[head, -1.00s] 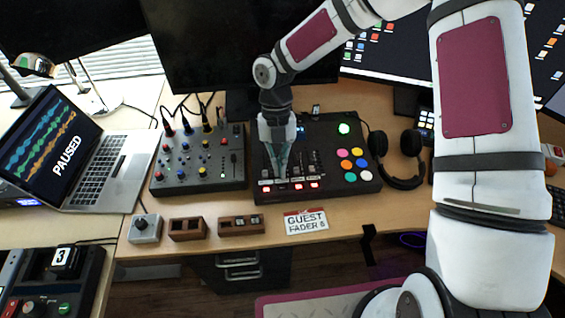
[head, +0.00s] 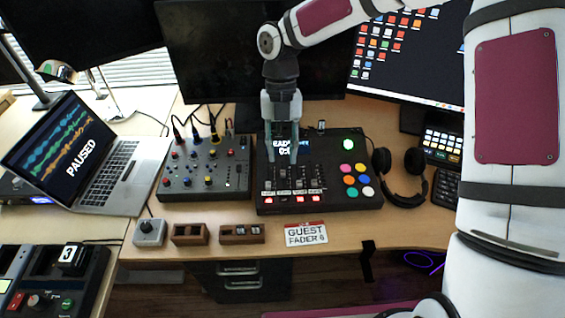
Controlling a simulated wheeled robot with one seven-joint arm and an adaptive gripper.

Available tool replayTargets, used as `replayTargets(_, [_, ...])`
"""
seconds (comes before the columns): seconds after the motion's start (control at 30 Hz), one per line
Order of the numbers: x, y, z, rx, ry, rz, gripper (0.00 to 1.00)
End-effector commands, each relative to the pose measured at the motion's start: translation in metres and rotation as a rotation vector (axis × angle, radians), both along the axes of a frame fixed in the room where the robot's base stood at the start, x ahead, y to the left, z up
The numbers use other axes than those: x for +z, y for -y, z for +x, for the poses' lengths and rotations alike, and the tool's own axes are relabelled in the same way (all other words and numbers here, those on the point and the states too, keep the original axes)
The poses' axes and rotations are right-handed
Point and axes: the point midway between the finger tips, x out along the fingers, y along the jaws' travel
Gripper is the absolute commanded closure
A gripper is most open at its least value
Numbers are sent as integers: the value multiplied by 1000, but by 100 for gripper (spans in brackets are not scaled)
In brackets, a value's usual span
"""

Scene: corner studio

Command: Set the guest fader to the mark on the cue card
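The cue card (head: 306,234), white with a red top, lies on the desk in front of the fader console. It reads "GUEST FADER" and a digit that looks like 8. The black fader console (head: 330,202) has a row of faders (head: 292,183) above lit red buttons. I cannot read which fader is the guest one. My gripper (head: 282,158) points down over the left part of the fader row. Its two fingers are apart, with nothing seen between them. They partly cover the console's small display (head: 286,145). Whether a fingertip touches a fader knob is unclear.
A knob mixer (head: 208,187) with cables stands to the left, headphones (head: 402,175) to the right. A grey knob box (head: 149,232) and two wooden blocks (head: 190,234) line the front edge. Monitors stand behind.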

Motion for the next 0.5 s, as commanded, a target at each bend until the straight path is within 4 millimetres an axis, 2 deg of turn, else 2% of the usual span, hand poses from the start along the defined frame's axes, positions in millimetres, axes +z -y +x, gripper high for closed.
replayTargets(0.03, [9,0,-1,-2,26,-3,68])
replayTargets(0.3, [31,3,18,-2,228,-4,68])
replayTargets(0.5, [35,4,27,3,300,1,68])
